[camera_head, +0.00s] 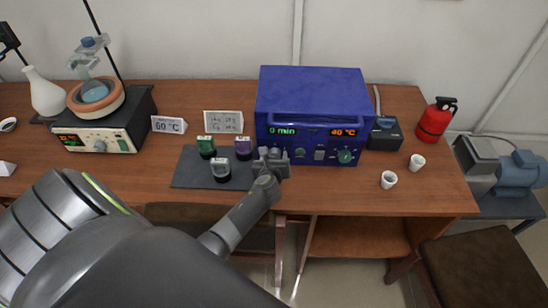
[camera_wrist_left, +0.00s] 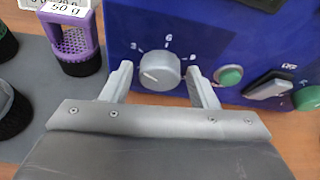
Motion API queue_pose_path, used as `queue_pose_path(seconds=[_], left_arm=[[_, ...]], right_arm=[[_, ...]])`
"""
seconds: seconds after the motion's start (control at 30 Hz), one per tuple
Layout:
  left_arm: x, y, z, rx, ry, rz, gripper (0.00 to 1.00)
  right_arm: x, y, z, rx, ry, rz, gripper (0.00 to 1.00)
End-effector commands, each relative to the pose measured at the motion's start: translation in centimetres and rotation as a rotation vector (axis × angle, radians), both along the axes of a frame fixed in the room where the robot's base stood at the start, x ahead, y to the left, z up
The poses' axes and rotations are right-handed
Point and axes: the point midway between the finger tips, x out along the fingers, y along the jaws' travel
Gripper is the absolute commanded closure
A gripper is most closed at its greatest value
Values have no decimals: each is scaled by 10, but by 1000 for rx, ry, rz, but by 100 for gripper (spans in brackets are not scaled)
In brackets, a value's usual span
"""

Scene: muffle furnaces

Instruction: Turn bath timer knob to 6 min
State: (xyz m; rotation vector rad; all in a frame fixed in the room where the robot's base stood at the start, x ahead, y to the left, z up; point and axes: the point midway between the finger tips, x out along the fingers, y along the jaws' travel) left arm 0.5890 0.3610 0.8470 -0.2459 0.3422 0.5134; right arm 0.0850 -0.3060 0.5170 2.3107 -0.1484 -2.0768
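The blue bath (camera_head: 315,88) stands on the table; its displays read 0 min in green and what looks like 40 °C in orange. The grey timer knob (camera_wrist_left: 160,71) shows in the left wrist view on the blue front panel, with marks 3, 6 and 9 around it. Its pointer line faces left and slightly down, below the 3 mark. My right gripper is not in view.
A green button (camera_wrist_left: 229,76) and a switch (camera_wrist_left: 269,87) sit right of the knob. A purple basket (camera_wrist_left: 75,40), a green one (camera_head: 206,147) and a white one (camera_head: 221,169) stand on a dark mat (camera_head: 188,173) to the left.

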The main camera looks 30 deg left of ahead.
Motion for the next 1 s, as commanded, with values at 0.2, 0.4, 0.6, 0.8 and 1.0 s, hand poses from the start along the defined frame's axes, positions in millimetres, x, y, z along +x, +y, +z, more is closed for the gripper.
queue_pose_path(seconds=[0.2,0.4,0.6,0.8,1.0], left_arm=[[0,0,0,0,0,0,76],[0,0,0,1,2,0,83],[0,0,0,1,2,0,83],[-1,0,-1,1,2,0,83],[-1,0,-1,1,2,0,83]], right_arm=[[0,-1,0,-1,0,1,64],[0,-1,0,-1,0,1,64],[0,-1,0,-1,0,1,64],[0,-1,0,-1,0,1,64],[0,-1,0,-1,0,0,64]])
